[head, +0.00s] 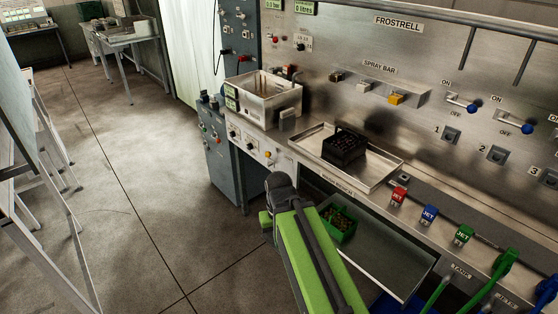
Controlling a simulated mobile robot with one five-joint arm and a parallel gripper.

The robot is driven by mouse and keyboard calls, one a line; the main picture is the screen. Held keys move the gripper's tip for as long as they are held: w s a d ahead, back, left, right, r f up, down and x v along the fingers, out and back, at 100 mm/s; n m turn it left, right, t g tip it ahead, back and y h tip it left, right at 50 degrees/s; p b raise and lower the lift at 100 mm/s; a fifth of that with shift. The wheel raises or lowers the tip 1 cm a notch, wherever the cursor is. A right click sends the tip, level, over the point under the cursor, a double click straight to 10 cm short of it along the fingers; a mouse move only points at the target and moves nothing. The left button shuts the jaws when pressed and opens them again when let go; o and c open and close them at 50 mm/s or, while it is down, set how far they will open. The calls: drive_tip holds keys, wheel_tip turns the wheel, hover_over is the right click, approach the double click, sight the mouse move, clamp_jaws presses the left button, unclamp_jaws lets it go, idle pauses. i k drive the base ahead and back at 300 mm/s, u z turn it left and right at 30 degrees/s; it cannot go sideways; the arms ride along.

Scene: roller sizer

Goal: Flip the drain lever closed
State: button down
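No lever in the head view carries a readable drain label, so I cannot tell which one is the drain lever. At the lower right, a green lever handle (505,262) rises near small labels, with blue parts beside it at the frame edge. Two levers with blue knobs, an upper one (473,108) and a lower one (526,129), are on the steel panel by ON and OFF marks. My green and black arm reaches across the lower middle, in front of the bench. My gripper is not visible.
A steel basin (270,97) stands left of a shallow tray (388,178) holding a black crate (344,149). A green crate (339,223) sits lower, on a steel surface under the bench. Red, blue and green tags line the bench front. Open concrete floor (145,180) lies left.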

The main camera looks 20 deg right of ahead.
sight(267, 155)
drive_tip(key=z, duration=0.05)
drive_tip(key=i, duration=1)
drive_tip(key=u, duration=1.3)
drive_tip(key=k, duration=0.75)
drive_tip(key=u, duration=0.7)
drive_tip(key=i, duration=0.95)
